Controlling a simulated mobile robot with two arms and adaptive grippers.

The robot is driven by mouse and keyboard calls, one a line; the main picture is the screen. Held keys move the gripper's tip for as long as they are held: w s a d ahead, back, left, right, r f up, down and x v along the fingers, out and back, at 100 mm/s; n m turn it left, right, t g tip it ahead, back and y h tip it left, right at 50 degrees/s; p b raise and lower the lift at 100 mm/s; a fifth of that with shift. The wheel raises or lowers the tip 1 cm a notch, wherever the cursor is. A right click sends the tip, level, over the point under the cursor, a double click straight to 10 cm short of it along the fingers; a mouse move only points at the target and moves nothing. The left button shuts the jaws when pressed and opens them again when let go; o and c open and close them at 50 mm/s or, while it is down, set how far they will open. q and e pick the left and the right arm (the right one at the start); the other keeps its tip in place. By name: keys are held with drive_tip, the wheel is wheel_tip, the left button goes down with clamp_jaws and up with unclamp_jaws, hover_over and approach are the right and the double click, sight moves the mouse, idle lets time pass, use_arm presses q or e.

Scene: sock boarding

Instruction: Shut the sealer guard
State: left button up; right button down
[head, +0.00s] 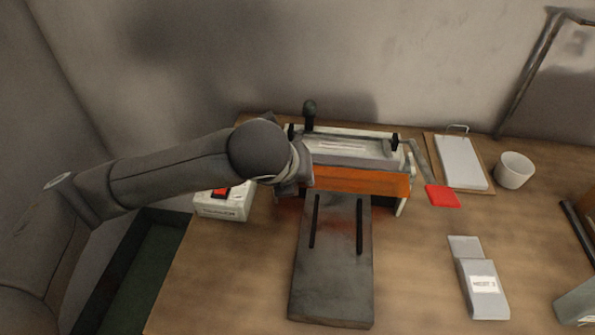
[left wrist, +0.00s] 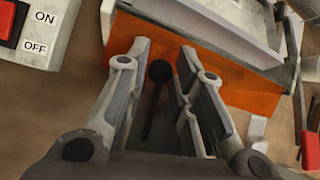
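The sealer (head: 350,148) stands at the back of the table, with an orange guard panel (head: 370,181) along its front side. The guard also shows in the left wrist view (left wrist: 240,92). My left gripper (head: 304,172) is at the guard's left end. In the left wrist view its fingers (left wrist: 165,85) are apart, with a dark round knob (left wrist: 159,71) visible between them. A narrow dark bar runs below the knob; I cannot tell whether it is its stem or a slot. No contact with the fingers shows. My right gripper is not in view.
A switch box (head: 224,205) with a red switch stands left of the sealer. A slotted grey plate (head: 335,270) extends in front. A red lever pad (head: 443,196) sticks out at right. A clipboard (head: 461,162), a cup (head: 514,170) and a labelled grey item (head: 480,285) are farther right.

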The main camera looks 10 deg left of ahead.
use_arm(q)
drive_tip(key=shift+o, duration=1.3)
drive_tip(key=v, duration=1.2)
